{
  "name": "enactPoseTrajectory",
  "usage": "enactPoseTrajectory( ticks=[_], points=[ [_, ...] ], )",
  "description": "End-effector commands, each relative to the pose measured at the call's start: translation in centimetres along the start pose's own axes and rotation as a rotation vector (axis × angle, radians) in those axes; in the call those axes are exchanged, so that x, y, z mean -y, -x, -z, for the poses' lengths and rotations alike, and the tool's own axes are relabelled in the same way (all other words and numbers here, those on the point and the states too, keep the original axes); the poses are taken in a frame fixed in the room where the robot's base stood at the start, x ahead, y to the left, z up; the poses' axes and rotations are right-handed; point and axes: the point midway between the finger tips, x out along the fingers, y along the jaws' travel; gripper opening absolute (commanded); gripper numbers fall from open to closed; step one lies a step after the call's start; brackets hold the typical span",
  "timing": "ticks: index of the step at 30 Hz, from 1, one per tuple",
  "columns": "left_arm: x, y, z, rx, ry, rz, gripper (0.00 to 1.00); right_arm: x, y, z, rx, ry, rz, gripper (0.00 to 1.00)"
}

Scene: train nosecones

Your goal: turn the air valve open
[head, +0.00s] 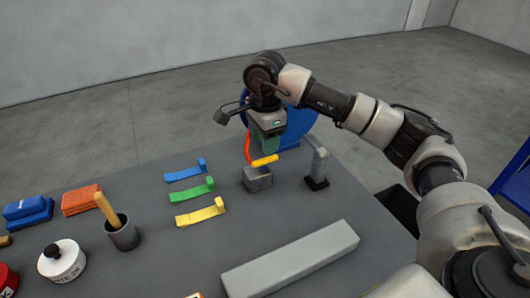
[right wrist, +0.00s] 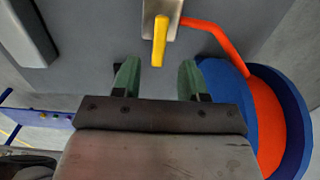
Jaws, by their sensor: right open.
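The air valve is a grey block (head: 258,179) with a yellow lever (head: 265,160) on top. It stands near the far edge of the table. In the right wrist view the yellow lever (right wrist: 159,45) points from the metal block (right wrist: 162,12) toward the gap between my fingers. My right gripper (head: 267,147) is above and just behind the lever in the head view. Its green fingers (right wrist: 158,74) are open with nothing between them, and the lever's end lies just beyond their tips. Whether they touch cannot be told. My left gripper is out of view.
A red hose (right wrist: 213,38) runs from the valve to a blue and red round drum (right wrist: 297,130) behind the table. A grey post (head: 319,166) stands right of the valve. Blue, green and yellow (head: 200,212) brackets lie left. A long grey bar (head: 290,262) lies in front.

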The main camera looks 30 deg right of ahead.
Motion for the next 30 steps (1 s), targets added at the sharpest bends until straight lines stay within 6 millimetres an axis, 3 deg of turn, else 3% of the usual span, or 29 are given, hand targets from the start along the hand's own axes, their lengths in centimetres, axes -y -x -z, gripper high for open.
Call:
enactPoseTrajectory(
  ticks=[3, 9, 30],
  points=[
    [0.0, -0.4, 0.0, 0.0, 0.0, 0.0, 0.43, 0.1, 2.5, 0.0, 0.001, 0.001, 0.004, 0.43],
    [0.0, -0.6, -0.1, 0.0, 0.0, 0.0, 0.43, 0.1, 5.2, -0.1, 0.001, 0.001, 0.003, 0.43],
    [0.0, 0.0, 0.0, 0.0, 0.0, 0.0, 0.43, 0.0, 6.6, 0.0, 0.0, 0.0, 0.0, 0.43]
  ],
)
